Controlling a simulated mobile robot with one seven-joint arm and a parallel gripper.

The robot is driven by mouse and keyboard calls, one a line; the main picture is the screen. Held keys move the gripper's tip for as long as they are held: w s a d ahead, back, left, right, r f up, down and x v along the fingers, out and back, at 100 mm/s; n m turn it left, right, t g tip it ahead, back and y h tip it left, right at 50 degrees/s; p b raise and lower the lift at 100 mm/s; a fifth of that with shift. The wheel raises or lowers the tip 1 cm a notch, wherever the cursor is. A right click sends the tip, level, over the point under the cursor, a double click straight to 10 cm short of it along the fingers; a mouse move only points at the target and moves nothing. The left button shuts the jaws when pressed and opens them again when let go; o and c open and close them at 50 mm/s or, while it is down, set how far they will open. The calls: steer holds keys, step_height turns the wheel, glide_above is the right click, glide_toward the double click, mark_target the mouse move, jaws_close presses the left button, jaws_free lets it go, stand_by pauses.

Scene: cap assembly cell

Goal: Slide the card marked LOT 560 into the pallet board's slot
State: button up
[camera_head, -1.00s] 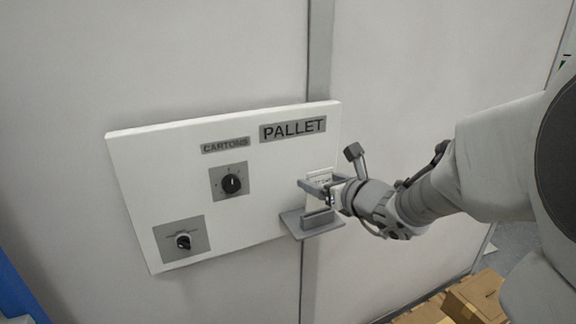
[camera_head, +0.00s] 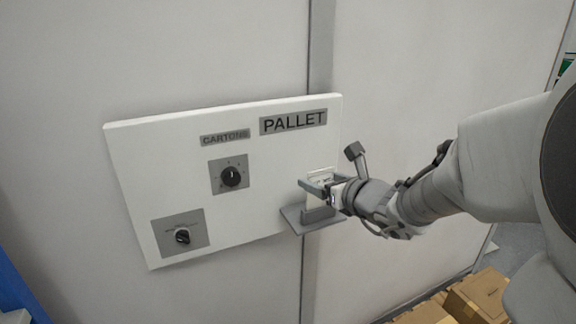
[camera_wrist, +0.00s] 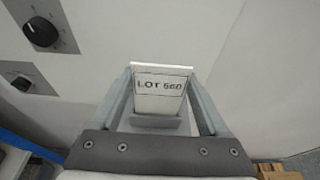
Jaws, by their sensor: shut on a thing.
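The LOT 560 card (camera_wrist: 161,85) is white, with its printed label facing the wrist camera. My gripper (camera_wrist: 160,95) is shut on the card, one finger along each side edge. In the head view my gripper (camera_head: 313,187) is at the right part of the white pallet board (camera_head: 140,180), just above the grey slot holder (camera_head: 296,218). The card (camera_head: 314,203) stands about upright, its lower end at the holder's raised block. The holder also shows below the card in the wrist view (camera_wrist: 155,123). I cannot tell whether the lower edge is inside the slot.
The board carries a PALLET sign (camera_head: 293,122), a CARTONS sign (camera_head: 225,138) and two black knobs, an upper one (camera_head: 231,176) and a lower one (camera_head: 182,236). Cardboard boxes (camera_head: 478,298) stand at lower right. A blue edge (camera_head: 20,290) shows at far left.

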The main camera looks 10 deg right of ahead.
steer(key=shift+f+b, duration=1.15)
steer(key=shift+b, duration=0.15)
stand_by(0.5)
steer(key=o, duration=1.2)
steer(key=shift+c, duration=0.2)
steer(key=v, duration=1.7)
steer(key=s+a+n+g+y+p, duration=0.1)
steer(key=s+a+n+g+p, duration=0.55)
steer(key=n, duration=0.95)
steer(key=s+n+h, duration=0.1)
steer(key=n+h, duration=0.1)
steer(key=n, duration=0.3)
steer(key=s+n+g+h, duration=0.1)
steer(key=s+n, duration=0.1)
steer(key=n, duration=0.4)
steer(key=s+d+n+h+p, duration=0.1)
steer(key=n+h, duration=0.1)
steer(key=n, duration=0.3)
steer(key=shift+s+d+r+g+h, duration=0.15)
steer(key=shift+s+r+g+h, duration=0.05)
steer(key=shift+s+g+h, duration=0.15)
